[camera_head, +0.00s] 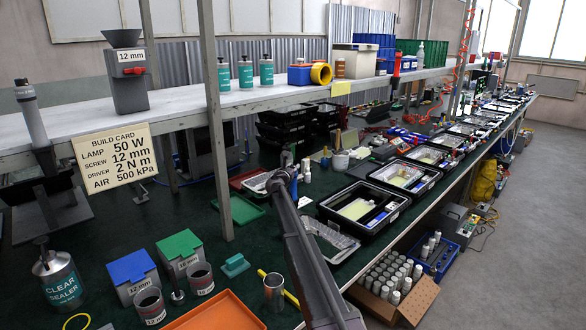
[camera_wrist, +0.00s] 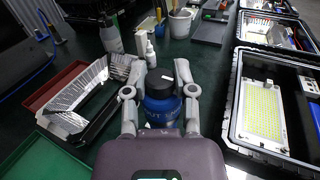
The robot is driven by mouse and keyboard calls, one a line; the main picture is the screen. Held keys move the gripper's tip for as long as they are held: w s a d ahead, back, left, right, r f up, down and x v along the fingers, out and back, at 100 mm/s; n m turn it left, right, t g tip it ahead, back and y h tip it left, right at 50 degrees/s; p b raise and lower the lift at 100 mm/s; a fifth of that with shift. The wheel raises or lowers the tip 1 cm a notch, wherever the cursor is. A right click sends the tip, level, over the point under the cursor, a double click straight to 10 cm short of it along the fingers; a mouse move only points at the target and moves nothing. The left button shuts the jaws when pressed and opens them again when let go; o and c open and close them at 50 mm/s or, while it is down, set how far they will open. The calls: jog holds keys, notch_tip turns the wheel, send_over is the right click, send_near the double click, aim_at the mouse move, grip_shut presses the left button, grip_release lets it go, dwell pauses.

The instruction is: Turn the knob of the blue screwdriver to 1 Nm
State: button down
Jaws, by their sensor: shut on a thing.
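In the wrist view, a squat blue body (camera_wrist: 162,108) with white lettering stands between my fingers. It carries a black round top (camera_wrist: 160,82) with a white mark; I take this to be the blue screwdriver and its knob. My gripper (camera_wrist: 160,72) is closed around it, one finger on each side at the height of the black top. The lower body is hidden by my wrist, and no scale reading is legible. In the head view, my gripper (camera_head: 282,180) is at the middle of the green bench, and the screwdriver is mostly hidden there.
A lamp housing in a red tray (camera_wrist: 45,97) lies left, and a black crate with an LED panel (camera_wrist: 235,130) lies right. A build card (camera_head: 113,158) reads driver 2 N m.

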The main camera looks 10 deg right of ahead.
jog(key=m+g+h, duration=0.1)
jog(key=h, duration=0.1)
jog(key=m+g+h, duration=0.2)
jog(key=shift+w+m+g, duration=0.2)
jog(key=shift+m+g, duration=0.1)
jog(key=shift+s+m+g+h, duration=0.1)
jog(key=shift+m+g+h, duration=0.8)
jog(key=shift+g+h, duration=0.2)
jog(key=shift+c, duration=2)
grip_release()
jog(key=shift+s, duration=0.1)
jog(key=v, duration=0.7)
jog(key=shift+a, duration=0.2)
